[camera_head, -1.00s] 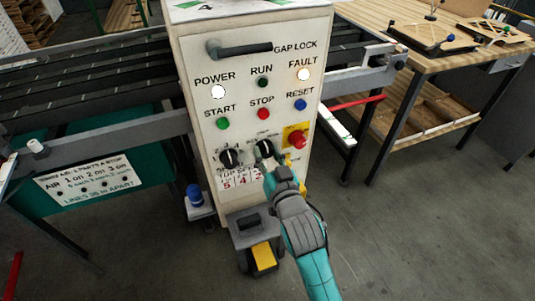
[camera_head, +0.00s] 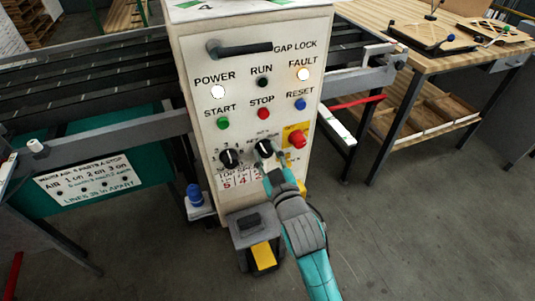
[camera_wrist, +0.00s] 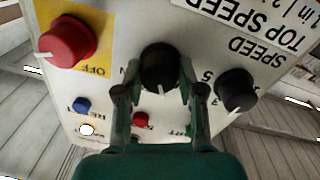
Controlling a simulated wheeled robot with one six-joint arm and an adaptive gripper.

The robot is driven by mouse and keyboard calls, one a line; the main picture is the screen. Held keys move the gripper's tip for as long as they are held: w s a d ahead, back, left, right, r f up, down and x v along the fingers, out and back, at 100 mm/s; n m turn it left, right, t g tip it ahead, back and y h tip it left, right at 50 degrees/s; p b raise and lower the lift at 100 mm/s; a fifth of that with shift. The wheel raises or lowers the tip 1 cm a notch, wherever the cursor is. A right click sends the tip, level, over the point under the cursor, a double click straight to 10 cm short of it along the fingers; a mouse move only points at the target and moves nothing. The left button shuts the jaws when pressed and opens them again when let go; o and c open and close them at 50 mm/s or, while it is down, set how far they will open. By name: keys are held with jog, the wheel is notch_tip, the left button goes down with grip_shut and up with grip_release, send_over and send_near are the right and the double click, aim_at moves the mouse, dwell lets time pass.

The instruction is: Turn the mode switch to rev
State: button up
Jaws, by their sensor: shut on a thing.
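The mode switch (camera_head: 264,148) is a round black knob on the white panel, right of a second black knob, the speed knob (camera_head: 229,158). In the wrist view, which is upside down, the mode switch (camera_wrist: 160,66) sits between my two fingers. Its white pointer line aims down in that view, toward the buttons. My gripper (camera_head: 271,164) reaches it from below right; in the wrist view my gripper (camera_wrist: 156,93) is shut on the knob. The small lettering around the knob is too blurred or hidden to read, so I cannot read a rev mark.
A red knob on a yellow plate (camera_head: 297,138) is close at the right. Stop (camera_head: 264,114), start (camera_head: 222,123) and reset (camera_head: 300,104) buttons are above. A grey box with a yellow pedal (camera_head: 263,256) stands on the floor below. A wooden bench (camera_head: 440,50) is at the right.

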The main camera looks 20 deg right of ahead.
jog(key=shift+n, duration=1.7)
jog(key=o, duration=1.1)
jog(key=shift+o, duration=0.2)
jog(key=s, duration=1.2)
jog(key=shift+a+f, duration=0.3)
